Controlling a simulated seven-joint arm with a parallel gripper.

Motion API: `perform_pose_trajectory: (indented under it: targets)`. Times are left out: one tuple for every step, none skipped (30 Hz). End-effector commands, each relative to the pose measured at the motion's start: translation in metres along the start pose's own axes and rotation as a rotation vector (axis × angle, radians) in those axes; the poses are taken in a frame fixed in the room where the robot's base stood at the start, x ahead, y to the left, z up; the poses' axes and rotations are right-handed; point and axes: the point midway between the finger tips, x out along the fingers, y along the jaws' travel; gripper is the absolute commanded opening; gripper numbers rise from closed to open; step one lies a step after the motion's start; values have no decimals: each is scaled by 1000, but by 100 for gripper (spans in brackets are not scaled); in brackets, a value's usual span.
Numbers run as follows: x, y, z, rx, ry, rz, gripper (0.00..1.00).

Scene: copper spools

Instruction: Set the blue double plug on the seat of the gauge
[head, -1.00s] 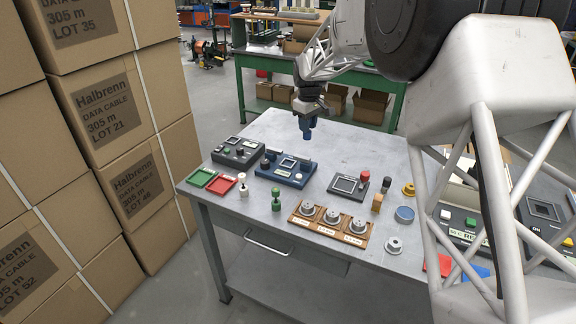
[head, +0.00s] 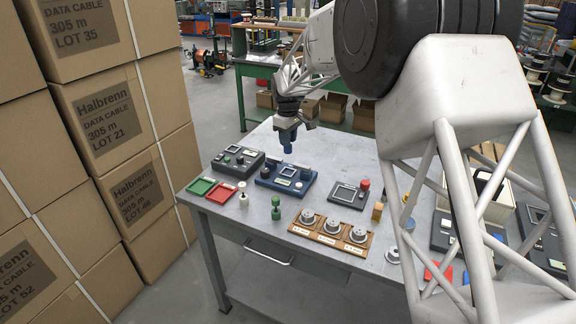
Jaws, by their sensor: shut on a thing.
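My gripper (head: 287,125) is shut on the blue double plug (head: 287,144) and holds it upright, lower end down. The plug hangs just above the back part of a blue gauge-like device (head: 268,181) with a small screen. A gap between plug and device is hard to judge. The seat is too small to make out here. Two dark grey devices with screens stand to the left (head: 229,166) and right (head: 343,196) of the blue one.
Green (head: 200,187) and red (head: 219,193) trays, a white peg (head: 243,195) and a green peg (head: 276,210) stand in front. A wooden rack (head: 332,234) holds metal discs. Stacked cartons (head: 110,110) rise left of the table. My arm hides part of the right side.

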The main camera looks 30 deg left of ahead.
Motion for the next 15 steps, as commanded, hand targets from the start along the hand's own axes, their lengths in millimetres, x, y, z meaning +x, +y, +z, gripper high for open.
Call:
perform_pose_trajectory:
  targets:
    - [7, 0, 0, 0, -2, -2, 1]
    - [11, 0, 0, 0, -2, -2, 1]
    - [16, 0, 0, 0, -1, -1, 1]
    - [20, 0, 0, 0, -1, -1, 1]
    - [23, 0, 0, 0, -1, -1, 1]
    - [27, 0, 0, 0, -1, -1, 1]
    - [30, 0, 0, 0, -1, -1, 1]
    - [32, 0, 0, 0, -1, -1, 1]
    - [34, 0, 0, 0, -1, 0, 1]
    - [35, 0, 0, 0, 0, 0, 1]
    - [36, 0, 0, 0, 0, 0, 1]
    - [37, 0, 0, 0, 0, 0, 1]
    - [37, 0, 0, 0, 0, 0, 1]
    - [37, 0, 0, 0, 0, 0, 1]
    - [37, 0, 0, 0, 0, 0, 1]
